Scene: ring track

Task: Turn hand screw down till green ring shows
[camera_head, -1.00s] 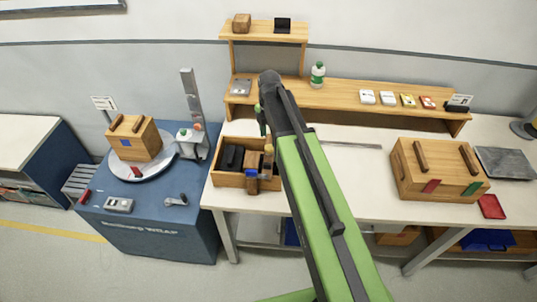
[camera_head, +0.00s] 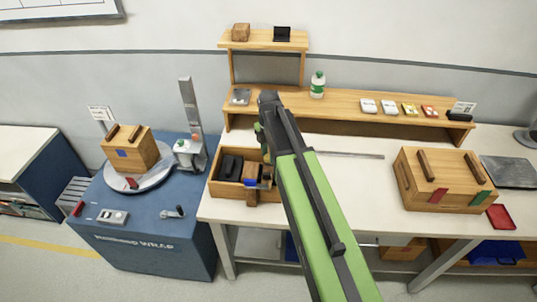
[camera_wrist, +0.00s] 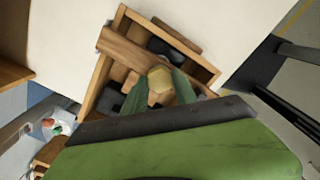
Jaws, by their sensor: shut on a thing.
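In the wrist view, the two green fingers of my gripper (camera_wrist: 162,92) are closed on a pale wooden knob (camera_wrist: 160,78), which looks like the head of the hand screw. The knob sits over an open wooden tray (camera_wrist: 108,62) with dark and wooden pieces in it. In the head view my arm hides most of the gripper and the knob. The tray (camera_head: 213,186) stands at the left end of the white bench there, with a blue part (camera_head: 250,183) by its near side. I cannot make out a green ring or the screw's shaft.
A wooden shelf (camera_head: 360,112) with a green-white bottle (camera_head: 318,85) and small boxes runs behind. Left is a blue wrap machine (camera_head: 150,245) carrying another wooden box (camera_head: 130,148).

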